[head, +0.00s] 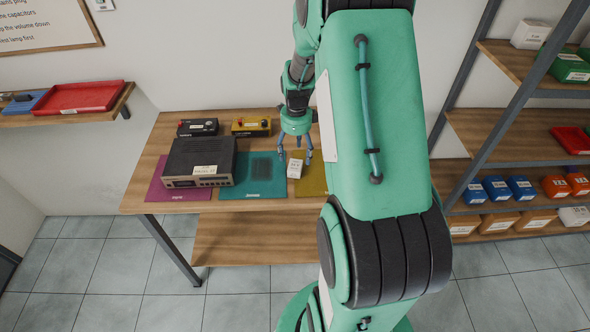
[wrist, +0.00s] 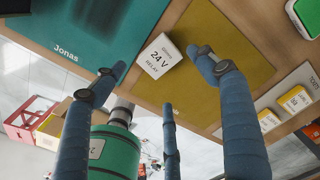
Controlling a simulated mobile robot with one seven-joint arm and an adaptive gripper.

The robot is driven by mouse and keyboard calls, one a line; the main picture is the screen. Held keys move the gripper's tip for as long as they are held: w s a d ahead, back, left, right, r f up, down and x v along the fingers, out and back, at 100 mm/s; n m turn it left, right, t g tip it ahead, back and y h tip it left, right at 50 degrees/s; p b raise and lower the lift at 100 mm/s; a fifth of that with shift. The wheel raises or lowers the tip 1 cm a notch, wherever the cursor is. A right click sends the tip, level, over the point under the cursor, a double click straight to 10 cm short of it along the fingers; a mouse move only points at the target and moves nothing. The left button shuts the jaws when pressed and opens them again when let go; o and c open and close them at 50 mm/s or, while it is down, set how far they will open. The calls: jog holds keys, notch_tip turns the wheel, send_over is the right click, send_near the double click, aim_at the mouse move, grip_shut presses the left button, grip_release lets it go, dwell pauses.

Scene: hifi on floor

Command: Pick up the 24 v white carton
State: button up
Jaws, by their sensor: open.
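The white carton (head: 295,169) stands on the wooden bench at the gap between the teal mat and the olive mat. In the wrist view the carton (wrist: 158,57) shows the print "24 V RELAY". My gripper (head: 294,156) is open, with its blue fingers pointing down just behind and around the carton. In the wrist view two fingertips of my gripper (wrist: 156,64) lie on either side of the carton, and a third finger is below it in the picture. I see no finger clearly touching the carton.
The teal mat (head: 266,188), labelled Jonas, lies left of the carton; the olive mat (head: 311,184) lies right. A dark hi-fi unit (head: 200,163) stands further left on a purple mat (head: 160,190). Black (head: 197,127) and yellow (head: 251,126) instruments stand behind. Shelves (head: 500,133) hold boxes at right.

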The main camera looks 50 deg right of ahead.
aim_at(296, 165)
jog(key=shift+f, duration=1.4)
jog(key=shift+w+d+f+b, duration=0.1)
jog(key=shift+f+b, duration=0.25)
jog(key=shift+f, duration=2.25)
jog(key=shift+c, duration=0.5)
jog(key=c, duration=1.2)
